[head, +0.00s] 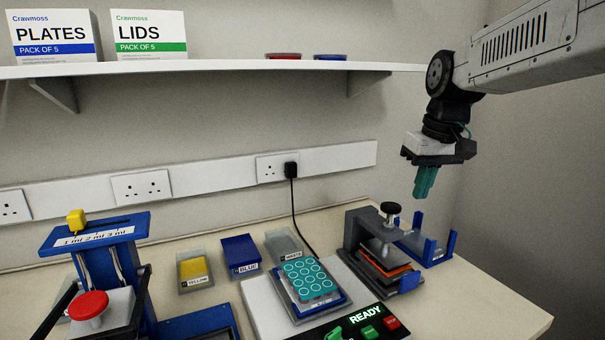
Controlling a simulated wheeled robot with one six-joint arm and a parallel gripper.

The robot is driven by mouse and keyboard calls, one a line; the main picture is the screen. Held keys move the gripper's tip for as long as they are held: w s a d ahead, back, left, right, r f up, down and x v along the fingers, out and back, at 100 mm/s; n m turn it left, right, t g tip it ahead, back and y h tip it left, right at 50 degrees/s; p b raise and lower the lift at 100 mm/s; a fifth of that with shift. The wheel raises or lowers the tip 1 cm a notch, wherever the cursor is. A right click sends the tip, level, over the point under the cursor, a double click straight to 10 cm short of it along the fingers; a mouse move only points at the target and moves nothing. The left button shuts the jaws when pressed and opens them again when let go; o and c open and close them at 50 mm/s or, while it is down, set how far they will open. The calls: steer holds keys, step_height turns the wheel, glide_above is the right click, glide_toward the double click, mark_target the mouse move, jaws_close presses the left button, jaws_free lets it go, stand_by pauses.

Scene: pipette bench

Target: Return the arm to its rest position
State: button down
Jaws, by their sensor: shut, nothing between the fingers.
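My gripper (427,183) hangs from the arm at the upper right, its teal fingers together and pointing down. It is shut with nothing visible between the fingers. It is in the air above the right end of the bench, above and to the right of a clamp-like device with a black knob (390,208), and apart from it.
A shelf (230,67) with boxes runs along the wall. On the bench are a blue pipette stand (95,238) with a red button (88,304), small yellow (195,268) and blue (241,252) containers, a teal well plate (308,278) and a panel reading READY (366,314).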

steer(key=s+f+m, duration=0.1)
steer(key=s+f, duration=0.3)
steer(key=s, duration=1)
steer(key=s+d+f+m+h, duration=0.1)
steer(key=s+f, duration=0.4)
steer(key=s, duration=0.9)
steer(key=shift+s+d, duration=0.1)
